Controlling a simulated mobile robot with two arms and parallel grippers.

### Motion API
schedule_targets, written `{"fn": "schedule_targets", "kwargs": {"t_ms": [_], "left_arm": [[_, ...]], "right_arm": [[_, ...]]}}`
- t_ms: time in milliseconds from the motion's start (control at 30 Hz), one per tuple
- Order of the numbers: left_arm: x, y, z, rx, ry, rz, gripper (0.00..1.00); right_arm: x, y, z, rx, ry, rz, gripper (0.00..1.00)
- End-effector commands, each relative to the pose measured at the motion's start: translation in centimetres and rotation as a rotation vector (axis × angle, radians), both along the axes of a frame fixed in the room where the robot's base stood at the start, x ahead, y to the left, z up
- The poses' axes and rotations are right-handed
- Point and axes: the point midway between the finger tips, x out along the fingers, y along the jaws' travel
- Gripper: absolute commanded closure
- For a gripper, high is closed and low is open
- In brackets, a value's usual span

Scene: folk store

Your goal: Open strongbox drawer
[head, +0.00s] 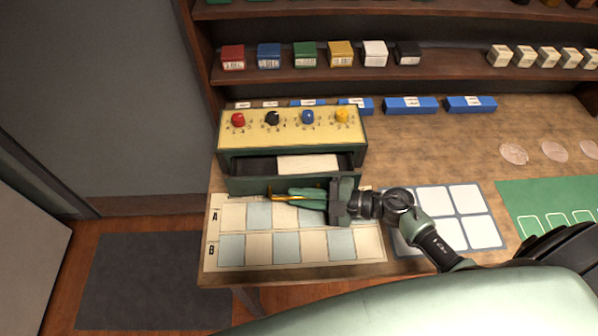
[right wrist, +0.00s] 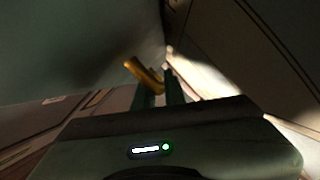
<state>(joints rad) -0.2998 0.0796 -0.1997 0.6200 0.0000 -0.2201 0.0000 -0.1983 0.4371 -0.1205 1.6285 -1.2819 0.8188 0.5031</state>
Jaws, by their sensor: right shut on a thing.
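The strongbox (head: 222,158) is a dark green box with a yellow top that carries red, black, blue and yellow knobs. It stands on the wooden counter. Its drawer (head: 245,186) is partly pulled out toward me, and a pale card (head: 307,163) shows inside it. My right gripper (head: 285,197) reaches in from the right at the drawer's front and is shut on the brass drawer handle (head: 281,197). The handle also shows between the fingers in the right wrist view (right wrist: 143,76). My left gripper is not in view.
A grid sheet (head: 287,249) marked A and B lies in front of the drawer, partly under my gripper. A white-squared mat (head: 452,190) and a green mat (head: 560,192) lie to the right. Blue boxes (head: 410,105) stand behind. A shelf (head: 440,66) holds coloured boxes.

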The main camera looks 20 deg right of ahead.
Motion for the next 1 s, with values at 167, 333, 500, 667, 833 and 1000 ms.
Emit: {"fn": "schedule_targets", "kwargs": {"t_ms": [167, 333, 500, 667, 833, 1000], "left_arm": [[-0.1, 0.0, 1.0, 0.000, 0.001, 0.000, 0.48], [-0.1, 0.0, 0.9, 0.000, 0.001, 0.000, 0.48], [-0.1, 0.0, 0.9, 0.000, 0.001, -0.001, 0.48], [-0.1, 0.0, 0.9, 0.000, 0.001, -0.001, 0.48], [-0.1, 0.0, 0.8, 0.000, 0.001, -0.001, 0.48], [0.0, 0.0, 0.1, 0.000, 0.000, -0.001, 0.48]], "right_arm": [[-2.0, 0.5, 0.1, -0.004, -0.001, 0.001, 1.00], [-2.1, 0.5, 0.0, -0.003, -0.003, 0.001, 1.00], [-2.0, 0.5, 0.0, -0.004, -0.002, 0.000, 0.80], [-2.0, 0.5, 0.0, -0.003, -0.003, -0.001, 0.80], [-2.1, 0.4, 0.0, -0.003, -0.002, -0.001, 0.80], [-3.3, -1.3, 0.1, -0.006, -0.001, 0.000, 0.80]]}}
